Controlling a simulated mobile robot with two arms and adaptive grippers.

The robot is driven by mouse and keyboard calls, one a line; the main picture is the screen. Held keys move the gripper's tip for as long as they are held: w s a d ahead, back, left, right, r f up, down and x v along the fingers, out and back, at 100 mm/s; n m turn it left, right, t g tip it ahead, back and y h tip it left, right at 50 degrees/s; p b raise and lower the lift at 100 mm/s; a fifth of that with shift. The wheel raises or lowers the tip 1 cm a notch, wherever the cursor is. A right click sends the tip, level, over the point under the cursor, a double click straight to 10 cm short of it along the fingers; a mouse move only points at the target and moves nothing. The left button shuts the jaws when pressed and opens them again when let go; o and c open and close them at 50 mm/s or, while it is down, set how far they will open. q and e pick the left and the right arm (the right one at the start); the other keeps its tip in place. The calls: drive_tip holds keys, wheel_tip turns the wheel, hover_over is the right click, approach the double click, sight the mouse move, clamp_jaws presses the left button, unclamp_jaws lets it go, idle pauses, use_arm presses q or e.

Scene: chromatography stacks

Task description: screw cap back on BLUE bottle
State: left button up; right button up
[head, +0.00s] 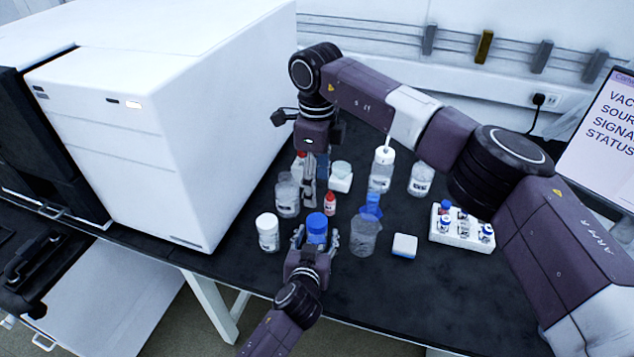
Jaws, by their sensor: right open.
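A bottle with a blue top (317,227) stands near the front of the dark bench. I cannot tell whether the blue top is a seated cap. My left gripper (315,241) comes in from the front with one finger on each side of this bottle; contact is unclear. My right gripper (315,180) points down, open, behind the bottle and above the bench, with nothing visible held. A blue item (322,166) shows behind its fingers, partly hidden. Another blue piece (371,204) shows at the clear beaker (364,236) to the right.
A white-capped bottle (267,233) stands to the left, clear jars (287,196) behind. A small red bottle (330,203) is close by. A white-and-blue box (404,246) and a vial rack (462,228) are right. A large white instrument (150,140) bounds the left.

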idle(0.3)
use_arm(q)
drive_tip(key=v, duration=1.2)
idle(0.3)
